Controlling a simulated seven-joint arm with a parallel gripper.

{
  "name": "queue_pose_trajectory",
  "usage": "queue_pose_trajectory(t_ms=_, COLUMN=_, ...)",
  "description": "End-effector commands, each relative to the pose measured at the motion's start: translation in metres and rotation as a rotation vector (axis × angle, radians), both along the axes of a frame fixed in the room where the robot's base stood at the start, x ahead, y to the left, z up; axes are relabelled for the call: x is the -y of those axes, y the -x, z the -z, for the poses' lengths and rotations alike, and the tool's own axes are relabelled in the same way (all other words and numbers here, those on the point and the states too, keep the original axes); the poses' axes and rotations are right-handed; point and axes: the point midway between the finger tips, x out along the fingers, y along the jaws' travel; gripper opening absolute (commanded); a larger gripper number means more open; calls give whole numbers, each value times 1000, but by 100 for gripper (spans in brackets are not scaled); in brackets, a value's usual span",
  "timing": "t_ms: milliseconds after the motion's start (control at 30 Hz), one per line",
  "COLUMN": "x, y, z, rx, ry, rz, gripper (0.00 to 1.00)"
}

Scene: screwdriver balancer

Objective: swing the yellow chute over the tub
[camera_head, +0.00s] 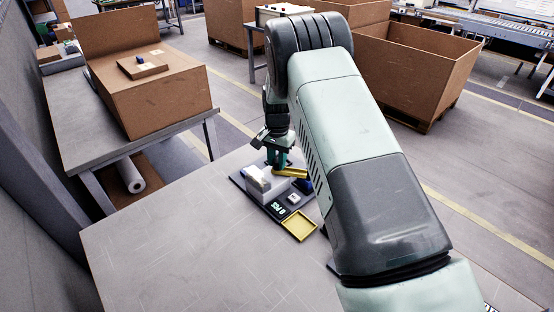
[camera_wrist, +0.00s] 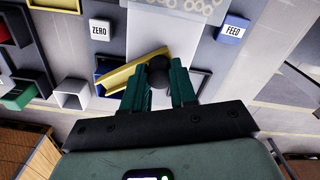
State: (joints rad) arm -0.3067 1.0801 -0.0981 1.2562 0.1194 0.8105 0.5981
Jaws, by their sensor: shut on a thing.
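The yellow chute (camera_head: 290,172) is a short trough beside the pale feeder block on the dark base plate. In the wrist view the chute (camera_wrist: 132,72) slants down to the left from a dark round knob (camera_wrist: 158,72). My gripper (camera_wrist: 160,82) has its green fingers closed on this knob, at the chute's right end. In the head view my gripper (camera_head: 279,160) points down behind the chute. A dark blue open container (camera_wrist: 108,68) lies by the chute's left part; I cannot tell whether it is the tub.
The ZERO button (camera_wrist: 100,31) and FEED button (camera_wrist: 233,29) flank a clear part holding rings (camera_wrist: 190,8). A yellow tray (camera_head: 299,226) sits at the plate's front, near a display (camera_head: 280,209) reading "0 PCS". The table's left part is clear.

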Motion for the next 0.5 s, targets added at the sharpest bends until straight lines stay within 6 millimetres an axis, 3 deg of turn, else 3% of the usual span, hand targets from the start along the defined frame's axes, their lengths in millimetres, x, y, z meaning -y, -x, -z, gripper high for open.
queue_pose_trajectory(t_ms=467, x=0, y=0, z=0, rx=-1, ry=0, rz=17, gripper=0)
queue_pose_trajectory(t_ms=500, x=0, y=0, z=0, rx=-2, ry=0, rz=16, gripper=28)
